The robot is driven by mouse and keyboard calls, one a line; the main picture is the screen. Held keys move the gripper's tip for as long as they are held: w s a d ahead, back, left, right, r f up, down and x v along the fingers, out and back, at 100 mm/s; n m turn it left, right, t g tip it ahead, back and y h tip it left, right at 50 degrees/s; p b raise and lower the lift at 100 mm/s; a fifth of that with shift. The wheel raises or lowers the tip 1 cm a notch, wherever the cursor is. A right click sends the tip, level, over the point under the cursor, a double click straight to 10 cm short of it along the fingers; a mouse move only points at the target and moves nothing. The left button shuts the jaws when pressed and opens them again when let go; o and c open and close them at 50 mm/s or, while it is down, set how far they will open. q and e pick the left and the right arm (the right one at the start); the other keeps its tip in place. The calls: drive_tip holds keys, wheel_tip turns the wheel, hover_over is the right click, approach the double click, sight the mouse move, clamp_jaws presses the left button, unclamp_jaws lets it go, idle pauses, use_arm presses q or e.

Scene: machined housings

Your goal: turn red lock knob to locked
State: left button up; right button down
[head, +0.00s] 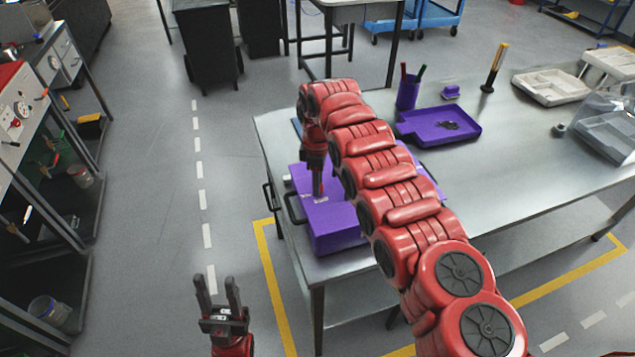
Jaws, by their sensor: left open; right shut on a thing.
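The purple housing (332,226) sits at the left end of the metal table, with a dark handle on its left side. My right arm reaches over it from the right. My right gripper (318,190) points down at the top of the housing and is shut on the red lock knob, which its fingers and the arm largely hide. I cannot tell how far the knob is turned. My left gripper (232,290) is open and empty, over the floor to the left of the table and apart from the housing.
The metal table (530,190) carries a purple tray (455,124) with small dark parts, a purple pen cup (407,94), a screwdriver (494,68) and pale bins (551,87). A workbench (40,130) stands at the far left. The floor between is clear.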

drive_tip(key=m+b, duration=0.2)
drive_tip(key=shift+w+f+b, duration=0.1)
drive_tip(key=shift+f+b, duration=0.1)
drive_tip(key=shift+b, duration=0.15)
drive_tip(key=shift+m+b, duration=0.75)
drive_tip(key=shift+m, duration=0.35)
drive_tip(key=shift+m+b, duration=0.5)
drive_tip(key=shift+m, duration=0.3)
drive_tip(key=m+b, duration=0.1)
drive_tip(key=m, duration=0.1)
drive_tip(key=shift+r+m, duration=0.15)
drive_tip(key=shift+m, duration=0.25)
drive_tip(key=m, duration=0.4)
drive_tip(key=shift+m, duration=0.3)
drive_tip(key=m, duration=0.4)
drive_tip(key=shift+b, duration=0.3)
drive_tip(key=shift+m, duration=0.3)
drive_tip(key=c, duration=0.5)
unclamp_jaws()
